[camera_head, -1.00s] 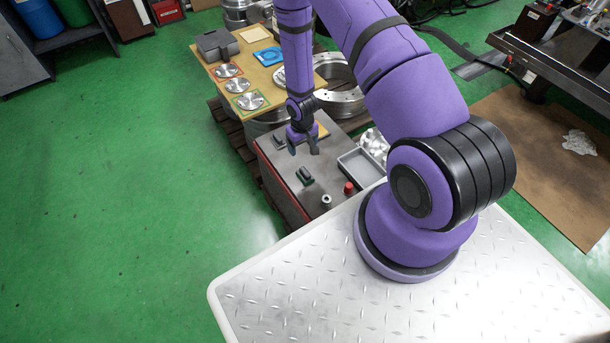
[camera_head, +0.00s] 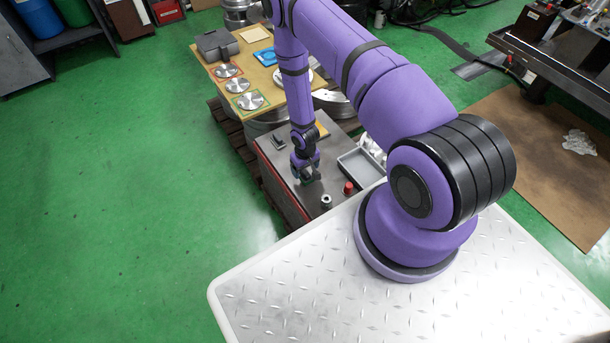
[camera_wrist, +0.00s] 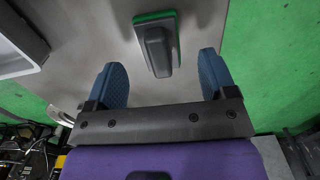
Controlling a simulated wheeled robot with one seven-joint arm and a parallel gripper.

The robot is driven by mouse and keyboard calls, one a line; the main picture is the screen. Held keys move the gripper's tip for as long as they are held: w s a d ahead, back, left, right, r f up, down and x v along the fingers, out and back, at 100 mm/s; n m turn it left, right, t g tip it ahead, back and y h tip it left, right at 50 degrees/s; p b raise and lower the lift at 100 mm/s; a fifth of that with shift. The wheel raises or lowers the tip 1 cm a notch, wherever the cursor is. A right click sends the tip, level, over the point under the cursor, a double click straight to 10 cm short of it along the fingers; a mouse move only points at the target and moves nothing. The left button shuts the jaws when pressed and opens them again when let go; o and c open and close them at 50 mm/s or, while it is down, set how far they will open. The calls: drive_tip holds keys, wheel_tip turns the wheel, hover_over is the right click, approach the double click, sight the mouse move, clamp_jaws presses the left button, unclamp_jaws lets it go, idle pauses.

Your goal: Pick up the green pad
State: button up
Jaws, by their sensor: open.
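The green pad (camera_wrist: 156,16) shows in the wrist view as a green-edged block with a dark grey raised grip (camera_wrist: 157,52). It lies on the grey top of a cabinet (camera_head: 270,148). My gripper (camera_wrist: 163,80) is open and empty, its two blue fingertips apart. The grip's near end lies just beyond and between the fingertips in the picture; I see no contact. In the head view my gripper (camera_head: 306,176) is low over the cabinet top and hides most of the pad.
On the cabinet top are a red-capped part (camera_head: 348,188), a small metal cylinder (camera_head: 326,201) and a grey tray (camera_head: 345,164). A wooden board (camera_head: 220,88) with metal discs stands behind. The left part of the cabinet top has free room.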

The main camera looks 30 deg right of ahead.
sight(305, 171)
drive_tip(key=shift+f, duration=1.5)
drive_tip(key=c, duration=1)
drive_tip(key=shift+r, duration=0.1)
wheel_tip(305, 171, up, 10)
drive_tip(key=shift+f, duration=0.1)
